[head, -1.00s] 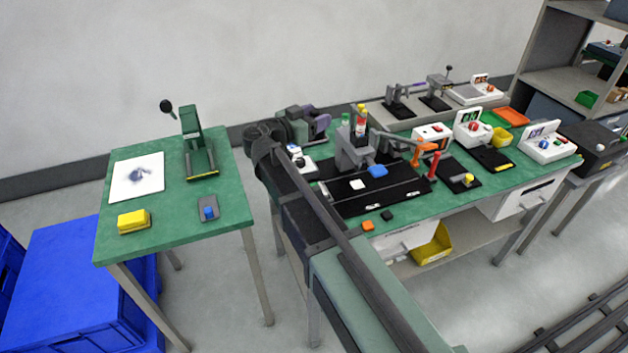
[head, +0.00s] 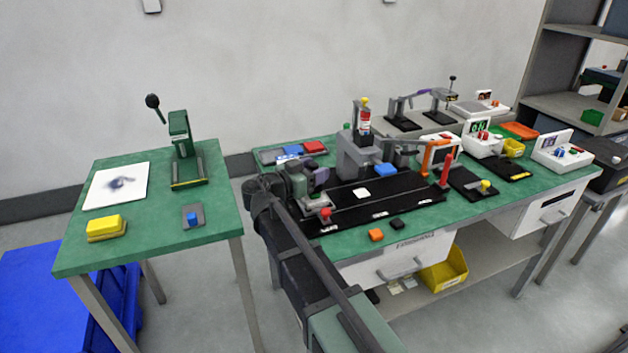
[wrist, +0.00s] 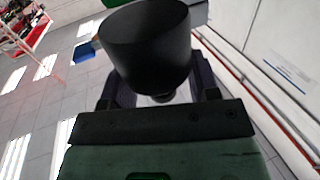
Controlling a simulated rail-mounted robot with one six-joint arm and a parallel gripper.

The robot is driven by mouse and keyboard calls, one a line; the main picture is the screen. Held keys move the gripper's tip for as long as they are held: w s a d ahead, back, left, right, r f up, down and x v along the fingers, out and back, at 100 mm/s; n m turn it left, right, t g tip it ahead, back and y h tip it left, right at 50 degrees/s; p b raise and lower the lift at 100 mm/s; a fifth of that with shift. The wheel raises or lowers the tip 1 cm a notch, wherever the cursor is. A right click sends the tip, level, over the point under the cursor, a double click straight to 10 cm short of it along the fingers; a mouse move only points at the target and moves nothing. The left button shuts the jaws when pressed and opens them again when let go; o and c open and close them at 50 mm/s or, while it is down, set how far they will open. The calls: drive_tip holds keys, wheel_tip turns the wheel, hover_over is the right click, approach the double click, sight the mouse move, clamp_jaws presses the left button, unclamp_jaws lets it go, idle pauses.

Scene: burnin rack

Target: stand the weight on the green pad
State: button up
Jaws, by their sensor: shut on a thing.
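The weight is a dark, nearly black cylinder (wrist: 147,48) in the wrist view. It is held between the dark purple fingers of my gripper (wrist: 155,98), which is shut on it. In the head view my gripper (head: 318,178) is at the left end of the long bench, with its purple fingertips toward the right. The weight is hard to make out there against the dark arm.
A black board (head: 385,205) with a white square, a grey stand (head: 352,158) with bottles, and an orange block (head: 376,235) are on the green bench. A separate green table (head: 140,235) at left holds a press (head: 186,150) and a yellow block (head: 106,229).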

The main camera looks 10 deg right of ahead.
drive_tip(key=shift+f+b, duration=0.25)
drive_tip(key=shift+b, duration=0.1)
drive_tip(key=shift+f, duration=0.2)
drive_tip(key=shift+s, duration=0.1)
drive_tip(key=o, duration=1.5)
drive_tip(key=shift+c, duration=0.2)
drive_tip(key=shift+r, duration=0.2)
drive_tip(key=shift+r+p, duration=0.65)
drive_tip(key=v, duration=1.2)
drive_tip(key=shift+f, duration=0.25)
